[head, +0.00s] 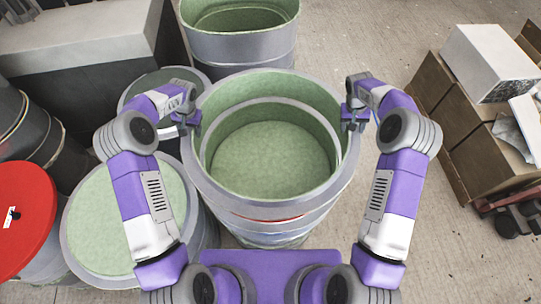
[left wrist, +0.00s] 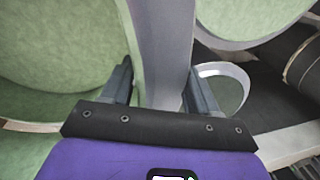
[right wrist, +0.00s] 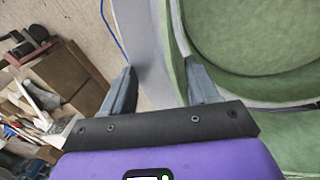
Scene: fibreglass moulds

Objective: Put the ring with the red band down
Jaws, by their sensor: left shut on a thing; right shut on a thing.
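A large ring (head: 332,183), grey outside and pale green inside, is between my two arms in the head view. A short red strip shows at its front, low on the outside. My left gripper (head: 194,120) is shut on the ring's left wall, and my right gripper (head: 349,120) is shut on its right wall. The wall runs between the fingers in the left wrist view (left wrist: 163,60) and the right wrist view (right wrist: 150,50). Inside and below the ring is a narrower round mould with a green floor (head: 265,160). Whether the ring touches what is beneath is hidden.
A tall green-lined mould (head: 240,45) stands behind. Green-topped round moulds (head: 125,225) stand close on the left, beside a red lid (head: 22,215). Cardboard boxes (head: 450,115) and a white box (head: 487,60) are at right. Bare floor (head: 405,55) lies between.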

